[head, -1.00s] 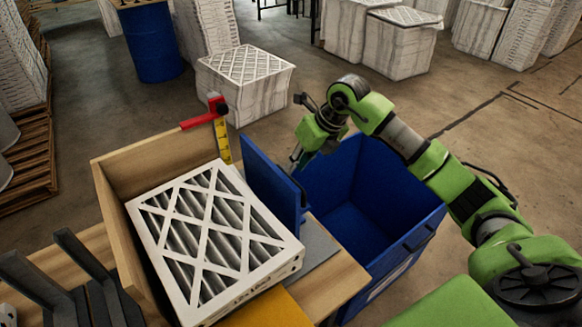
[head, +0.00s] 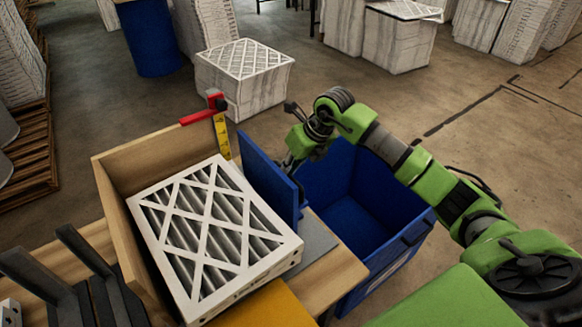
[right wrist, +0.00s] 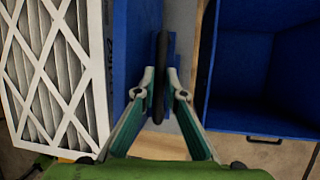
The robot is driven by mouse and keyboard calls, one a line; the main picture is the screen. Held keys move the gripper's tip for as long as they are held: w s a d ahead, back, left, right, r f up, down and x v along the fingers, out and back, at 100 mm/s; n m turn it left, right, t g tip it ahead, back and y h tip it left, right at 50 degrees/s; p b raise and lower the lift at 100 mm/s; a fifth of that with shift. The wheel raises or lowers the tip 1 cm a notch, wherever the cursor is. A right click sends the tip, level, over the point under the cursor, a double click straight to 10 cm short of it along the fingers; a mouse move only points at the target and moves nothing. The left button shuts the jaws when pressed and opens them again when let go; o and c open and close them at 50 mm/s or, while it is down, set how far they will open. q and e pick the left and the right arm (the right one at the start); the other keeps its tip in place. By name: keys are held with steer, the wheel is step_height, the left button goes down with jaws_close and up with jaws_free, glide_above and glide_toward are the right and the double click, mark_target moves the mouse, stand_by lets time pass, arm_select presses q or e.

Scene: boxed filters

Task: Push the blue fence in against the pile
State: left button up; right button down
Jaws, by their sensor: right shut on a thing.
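The pile shows as a white-framed pleated filter (head: 205,226) with crossed bars, lying in an open wooden box. It also fills the left of the right wrist view (right wrist: 50,80). The blue fence (head: 266,178) stands upright along the right side of the pile. In the right wrist view the fence (right wrist: 130,45) runs close beside the filter's edge; I cannot tell whether they touch. My right gripper (right wrist: 161,88) is shut on the fence's dark upright handle (right wrist: 162,50). In the head view this gripper (head: 290,166) is behind the fence's right face. My left gripper is not in view.
A blue bin (head: 362,210) stands open and empty just right of the fence. A yellow ruler with a red clamp (head: 217,105) rises at the box's back corner. Dark slats (head: 85,265) stand at the lower left. Wrapped filter stacks (head: 243,85) stand behind.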

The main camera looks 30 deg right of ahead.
mark_target(266, 179)
steer(key=a, duration=0.5)
steer(key=s+a, duration=0.1)
steer(key=a, duration=0.1)
steer(key=shift+a+b, duration=0.15)
steer(key=shift+b, duration=0.25)
steer(key=c, duration=2.4)
jaws_free()
steer(key=shift+a, duration=0.15)
steer(key=shift+o, duration=0.2)
steer(key=shift+r, duration=0.1)
steer(key=v, duration=1.2)
steer(key=shift+s, duration=0.1)
